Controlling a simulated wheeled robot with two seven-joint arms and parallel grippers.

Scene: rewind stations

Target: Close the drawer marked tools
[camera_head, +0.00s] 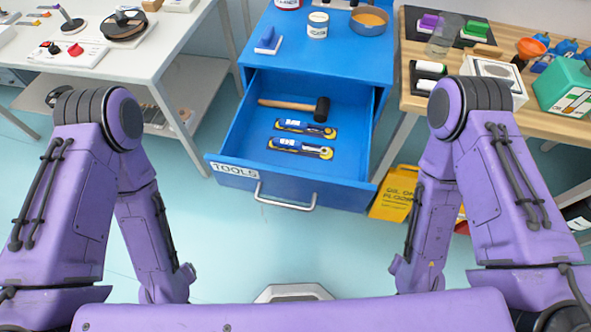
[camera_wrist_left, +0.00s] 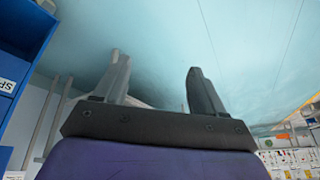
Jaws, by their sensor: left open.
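The blue drawer marked TOOLS (camera_head: 228,170) is pulled out of the blue cabinet (camera_head: 335,58) in the head view. Its silver bar handle (camera_head: 286,202) is on the front panel, right of the white label. Inside lie a hammer with a black head (camera_head: 321,108) and two blue-and-yellow tools, one (camera_head: 305,128) behind the other (camera_head: 300,147). My left gripper (camera_wrist_left: 155,85) shows in the left wrist view, with its fingers apart and nothing between them. Neither gripper shows in the head view; both arms hang to the sides, apart from the drawer.
A white table (camera_head: 165,55) stands left and a wooden table (camera_head: 408,80) stands right, both holding several items. A yellow floor sign (camera_head: 395,193) is right of the drawer. The pale floor (camera_head: 270,250) in front of the drawer looks clear. A can (camera_head: 318,25) stands on the cabinet.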

